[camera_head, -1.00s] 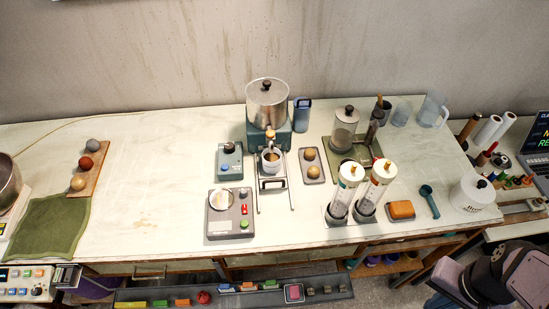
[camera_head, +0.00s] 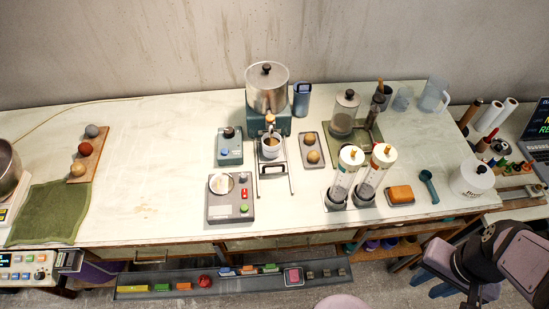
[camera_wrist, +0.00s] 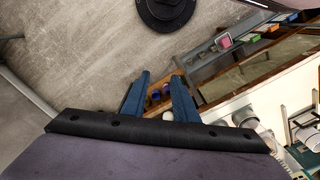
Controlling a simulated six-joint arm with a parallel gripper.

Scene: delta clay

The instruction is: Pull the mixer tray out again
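The mixer (camera_head: 267,92) is a steel drum with a black-knobbed lid on a teal base, at the back middle of the table. Its tray (camera_head: 272,170) sits at the front of the base between two thin metal rails, with a metal cup (camera_head: 270,148) on it under the outlet. How far the tray sits under the mixer is hard to tell. My gripper (camera_wrist: 158,78) shows two blue fingers apart with nothing between them in the wrist view. In the head view my arm is at the lower right, off the table's front edge, far from the tray.
A small tray with two balls (camera_head: 312,151) is on the right. Two clear cylinders (camera_head: 343,178) stand further right. The table's left middle is clear.

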